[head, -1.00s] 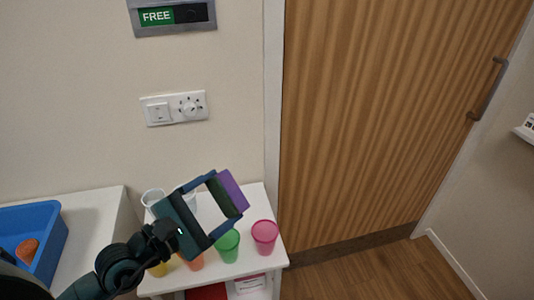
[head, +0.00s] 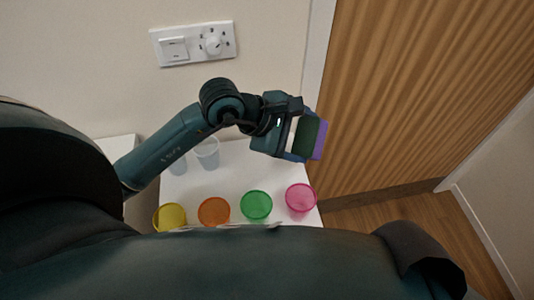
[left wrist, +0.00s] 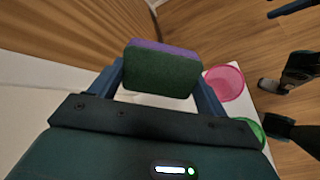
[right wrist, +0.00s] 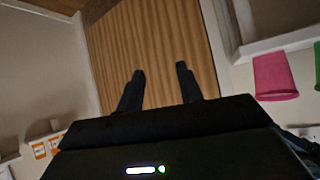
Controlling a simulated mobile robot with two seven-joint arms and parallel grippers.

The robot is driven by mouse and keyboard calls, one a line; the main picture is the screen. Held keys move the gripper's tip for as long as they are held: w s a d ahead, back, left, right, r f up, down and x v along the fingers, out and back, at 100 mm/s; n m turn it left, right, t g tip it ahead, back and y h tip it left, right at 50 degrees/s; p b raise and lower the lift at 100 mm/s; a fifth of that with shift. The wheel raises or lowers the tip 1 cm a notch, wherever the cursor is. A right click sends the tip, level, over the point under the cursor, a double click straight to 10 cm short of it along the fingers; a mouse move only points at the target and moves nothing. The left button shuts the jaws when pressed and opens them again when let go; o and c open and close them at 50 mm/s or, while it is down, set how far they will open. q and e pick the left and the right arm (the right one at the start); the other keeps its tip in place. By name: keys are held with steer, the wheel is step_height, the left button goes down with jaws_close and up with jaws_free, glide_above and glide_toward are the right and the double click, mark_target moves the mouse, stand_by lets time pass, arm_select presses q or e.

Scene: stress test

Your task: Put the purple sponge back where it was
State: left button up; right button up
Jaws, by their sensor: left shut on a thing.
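The purple sponge (head: 319,140) has a dark green face and a purple face. My left gripper (head: 304,140) is shut on it and holds it above the right part of a small white table (head: 235,172), beside the wooden door. In the left wrist view the sponge (left wrist: 162,72) sits between the two fingers, green face toward the camera and purple edge at the top. My right gripper (right wrist: 158,76) shows in the right wrist view, its fingers apart and nothing between them. It is not made out in the head view.
A yellow cup (head: 169,217), an orange cup (head: 214,211), a green cup (head: 256,205) and a pink cup (head: 300,198) stand along the table's near side. Clear cups (head: 206,153) stand at its back left. A wooden door (head: 420,90) and wall switches (head: 193,44) are behind.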

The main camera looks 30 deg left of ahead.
mark_target(309, 146)
arm_select(q)
steer(key=f, duration=0.1)
steer(key=d+f+m+g+b, duration=0.1)
steer(key=w+f+g+y, duration=0.1)
steer(key=shift+d+f, duration=0.35)
steer(key=shift+d, duration=0.05)
steer(key=w+a+f+g+y+b, duration=0.2)
steer(key=a+y+b, duration=0.1)
steer(key=a, duration=0.3)
steer(key=w+a+f+g+y+b, duration=0.1)
steer(key=a+f+g+y+b, duration=0.15)
steer(key=a, duration=0.35)
steer(key=shift+y, duration=0.25)
steer(key=f, duration=0.4)
steer(key=shift+w+a+f, duration=0.1)
steer(key=shift+w+a, duration=0.1)
step_height(309, 146, down, 4)
steer(key=shift+f, duration=0.2)
arm_select(e)
steer(key=shift+w+a+f+t+y, duration=0.2)
steer(key=shift+a+f+t+y, duration=0.25)
steer(key=shift+a+f, duration=0.35)
arm_select(q)
steer(key=shift+f, duration=0.1)
